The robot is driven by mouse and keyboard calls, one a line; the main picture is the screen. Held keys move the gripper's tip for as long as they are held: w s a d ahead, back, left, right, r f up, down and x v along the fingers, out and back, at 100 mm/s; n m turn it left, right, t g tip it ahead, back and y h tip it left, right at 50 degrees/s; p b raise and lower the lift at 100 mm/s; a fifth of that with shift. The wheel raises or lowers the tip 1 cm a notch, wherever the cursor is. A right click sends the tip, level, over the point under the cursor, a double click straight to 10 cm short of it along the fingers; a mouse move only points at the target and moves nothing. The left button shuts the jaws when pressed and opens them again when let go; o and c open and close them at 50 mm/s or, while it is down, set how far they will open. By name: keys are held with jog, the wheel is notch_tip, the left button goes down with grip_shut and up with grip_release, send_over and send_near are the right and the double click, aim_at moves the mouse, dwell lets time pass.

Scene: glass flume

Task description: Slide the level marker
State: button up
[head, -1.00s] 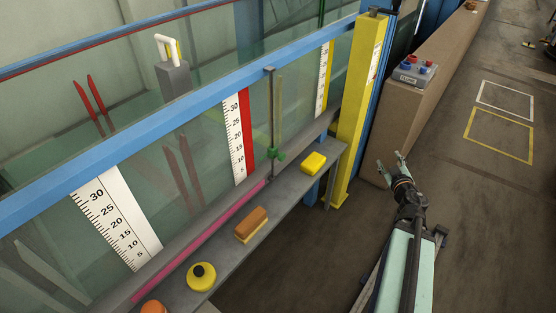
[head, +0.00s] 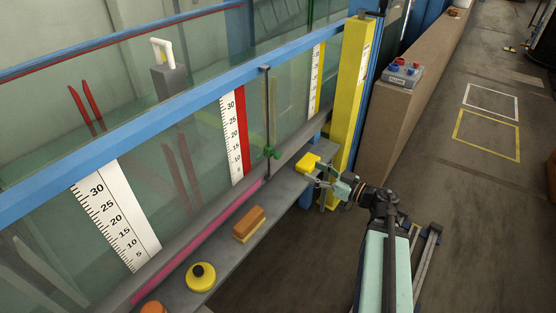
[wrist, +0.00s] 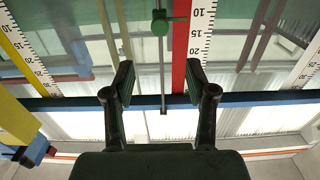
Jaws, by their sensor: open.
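A green marker (head: 271,152) with a small knob sits low on a thin grey vertical rod (head: 268,105) in front of the glass, just right of a white scale with a red strip. In the wrist view the green marker (wrist: 160,24) is at the top centre, on the rod (wrist: 162,70), and the scale numbers increase downward. My gripper (head: 320,173) is open and empty, to the right of and apart from the marker, close to the yellow block; whether it touches the block is unclear. In the wrist view the rod shows between the spread fingers of my gripper (wrist: 160,85).
On the grey ledge (head: 225,245) are a yellow block (head: 308,162), a brown brush (head: 249,224) and a yellow round item (head: 201,278). A pink strip (head: 195,245) runs along the glass foot. A yellow post (head: 350,95) stands behind my gripper. The floor at right is mostly open.

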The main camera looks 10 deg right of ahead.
aim_at(280, 155)
jog(key=b+x, duration=0.1)
jog(key=x, duration=1.3)
jog(key=shift+w+a, duration=0.3)
grip_shut()
